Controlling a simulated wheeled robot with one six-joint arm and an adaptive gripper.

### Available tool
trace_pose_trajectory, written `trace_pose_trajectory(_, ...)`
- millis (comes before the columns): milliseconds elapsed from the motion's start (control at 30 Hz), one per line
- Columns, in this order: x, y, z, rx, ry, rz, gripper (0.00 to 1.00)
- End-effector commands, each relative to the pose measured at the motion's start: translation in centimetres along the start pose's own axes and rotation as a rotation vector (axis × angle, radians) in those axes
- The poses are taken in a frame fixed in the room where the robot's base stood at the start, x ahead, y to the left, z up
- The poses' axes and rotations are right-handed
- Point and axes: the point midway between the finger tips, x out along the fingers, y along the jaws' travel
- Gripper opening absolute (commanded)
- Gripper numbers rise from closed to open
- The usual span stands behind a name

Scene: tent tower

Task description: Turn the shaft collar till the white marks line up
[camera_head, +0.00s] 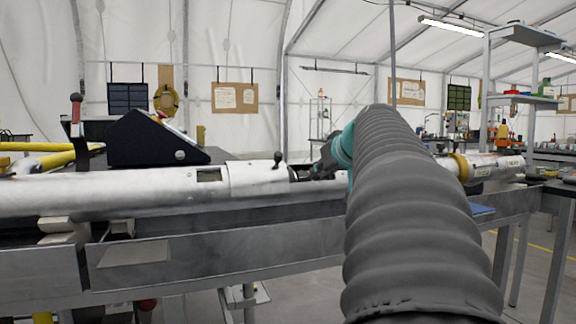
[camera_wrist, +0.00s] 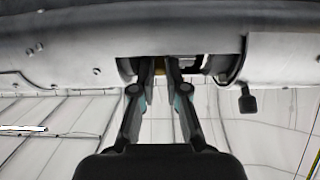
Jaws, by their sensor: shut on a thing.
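A long white and grey tube assembly (camera_head: 130,188) lies level across the head view. My gripper (camera_head: 312,171) is at a dark gap in it, partly hidden behind my arm. In the wrist view, my gripper (camera_wrist: 160,76) reaches up into an opening of the tube (camera_wrist: 70,55), its two fingers close together. Most of the collar is hidden by the fingers and the tube edges. I cannot make out the white marks in either view.
A small knobbed lever (camera_wrist: 246,100) sticks out of the tube beside the opening; it also shows in the head view (camera_head: 278,159). A black sloped box (camera_head: 150,140) stands behind the tube. A metal bench (camera_head: 200,262) runs beneath. Shelving (camera_head: 488,90) stands at right.

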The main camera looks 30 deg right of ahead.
Motion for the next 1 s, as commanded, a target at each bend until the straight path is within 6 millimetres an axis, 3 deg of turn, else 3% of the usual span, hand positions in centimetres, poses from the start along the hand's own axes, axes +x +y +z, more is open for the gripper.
trace_pose_trajectory(200, -0.2, 0.0, -1.6, -0.001, -0.116, -0.002, 0.00)
trace_pose_trajectory(700, 0.8, 0.0, -2.5, -0.001, -0.379, -0.001, 0.00)
trace_pose_trajectory(1000, 1.0, 0.0, -2.8, -0.001, -0.451, -0.001, 0.00)
